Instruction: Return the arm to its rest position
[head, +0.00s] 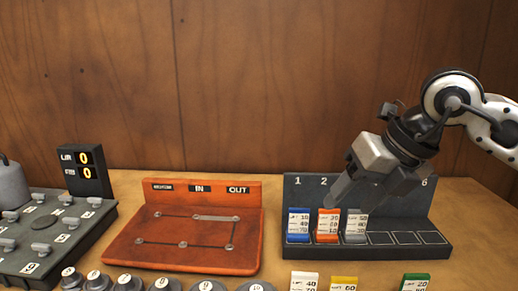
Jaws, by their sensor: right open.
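My right arm (452,98) comes in from the right edge. Its gripper (366,190) is open and empty, pointing down and left in front of the dark numbered rack (295,253). It hides part of the rack's back panel and some of its numbers. A blue block (298,225), an orange block (328,225) and a grey block (355,228) stand in the first three places of the rack. The gripper is just above and in front of the grey block; whether it touches it I cannot tell. My left gripper is not in view.
An orange board (185,258) with small pegs stands left of the rack. A dark grey panel (60,262) with knobs and a counter (84,172) are at the far left. White (304,282), yellow (344,284) and green (415,283) blocks and several round weights (128,283) line the front.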

